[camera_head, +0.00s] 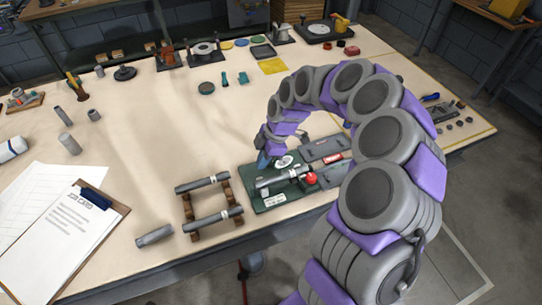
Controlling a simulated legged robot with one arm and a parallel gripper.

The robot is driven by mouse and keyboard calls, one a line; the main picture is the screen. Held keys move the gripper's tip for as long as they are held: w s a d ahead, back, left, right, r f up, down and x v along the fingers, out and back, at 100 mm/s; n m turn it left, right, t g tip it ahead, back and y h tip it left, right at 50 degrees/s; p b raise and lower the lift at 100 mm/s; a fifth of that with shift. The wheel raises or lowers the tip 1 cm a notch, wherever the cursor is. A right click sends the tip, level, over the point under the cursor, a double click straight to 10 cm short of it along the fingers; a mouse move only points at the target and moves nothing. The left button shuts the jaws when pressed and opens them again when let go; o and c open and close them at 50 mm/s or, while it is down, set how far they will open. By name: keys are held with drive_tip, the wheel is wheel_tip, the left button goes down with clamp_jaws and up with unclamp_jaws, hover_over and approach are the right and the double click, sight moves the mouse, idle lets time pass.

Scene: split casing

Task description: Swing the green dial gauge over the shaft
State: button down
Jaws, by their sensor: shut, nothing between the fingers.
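The dial gauge, with a round pale face (284,161), stands at the back of a green base plate (262,203) near the table's front edge. A grey metal shaft (268,182) lies across this plate, in front of the dial. My arm arches over from the right, and my gripper (262,163) points down just left of the dial. The gripper is shut and empty. It looks very close to the gauge, but I cannot tell whether they touch. The gauge's arm is too small and partly hidden to make out.
A red knob (311,178) stands at the plate's right end, beside grey blocks (322,148). Left of the plate, a wooden rack (187,206) holds two shafts, with a loose cylinder (154,235) nearby. A clipboard (62,235) lies at far left. The table's middle is mostly clear.

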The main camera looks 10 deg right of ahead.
drive_tip(key=p+v, duration=0.2)
drive_tip(key=v, duration=0.8)
drive_tip(key=shift+a, duration=0.35)
